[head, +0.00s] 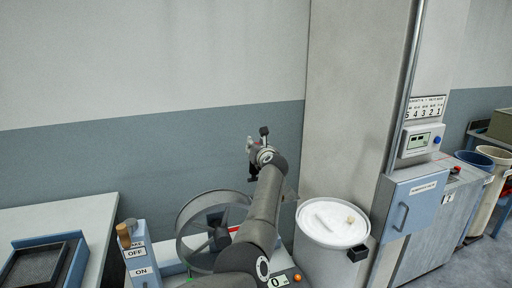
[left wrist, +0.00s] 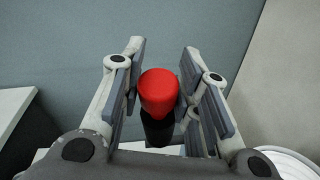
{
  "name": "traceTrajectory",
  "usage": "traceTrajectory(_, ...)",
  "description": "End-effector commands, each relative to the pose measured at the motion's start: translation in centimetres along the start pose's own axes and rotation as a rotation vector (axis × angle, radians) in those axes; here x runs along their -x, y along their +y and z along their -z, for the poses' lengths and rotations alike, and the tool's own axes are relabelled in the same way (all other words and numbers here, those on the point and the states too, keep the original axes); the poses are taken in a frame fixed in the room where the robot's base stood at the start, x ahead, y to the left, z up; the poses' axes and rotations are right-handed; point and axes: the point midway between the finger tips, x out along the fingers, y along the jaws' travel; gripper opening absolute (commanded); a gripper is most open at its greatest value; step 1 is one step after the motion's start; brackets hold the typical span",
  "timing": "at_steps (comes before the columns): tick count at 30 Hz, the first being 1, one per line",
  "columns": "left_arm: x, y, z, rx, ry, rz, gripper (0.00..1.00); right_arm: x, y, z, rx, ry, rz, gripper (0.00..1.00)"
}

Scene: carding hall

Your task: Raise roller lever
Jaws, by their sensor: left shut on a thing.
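The roller lever's red knob (left wrist: 159,92) sits between the two fingers of my left gripper (left wrist: 163,58) in the left wrist view. A dark stem (left wrist: 158,131) runs down below the knob. The gripper is shut on the knob, with the grey finger pads at its sides. In the head view my left gripper (head: 257,141) is small and far off, up against the blue-grey wall band. My arm hides most of what lies below it there, including the lever's base. My right gripper is not in view.
A spoked wheel (head: 183,228) stands left of my arm. A wooden-knobbed switch lever (head: 124,235) with OFF and ON labels is farther left, beside a table (head: 60,214).

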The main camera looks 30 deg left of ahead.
Motion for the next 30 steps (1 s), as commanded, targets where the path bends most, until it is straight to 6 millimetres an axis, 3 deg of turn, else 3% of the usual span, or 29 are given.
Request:
traceTrajectory(4, -0.1, 0.0, 0.9, -0.007, 0.015, -0.004, 0.0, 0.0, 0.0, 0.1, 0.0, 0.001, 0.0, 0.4)
traceTrajectory(5, -0.1, 0.0, 0.9, -0.007, 0.015, -0.004, 0.31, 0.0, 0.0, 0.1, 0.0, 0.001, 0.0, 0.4)
traceTrajectory(9, -0.1, 0.0, 0.8, -0.005, 0.013, -0.002, 0.49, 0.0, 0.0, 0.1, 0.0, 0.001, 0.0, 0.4)
traceTrajectory(22, 0.3, -0.1, 0.4, -0.001, 0.005, 0.001, 0.49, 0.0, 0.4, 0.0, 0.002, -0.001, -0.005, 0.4)
traceTrajectory(30, 2.4, -0.1, 0.5, 0.001, 0.006, 0.0, 0.49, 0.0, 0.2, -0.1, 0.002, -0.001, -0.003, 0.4)
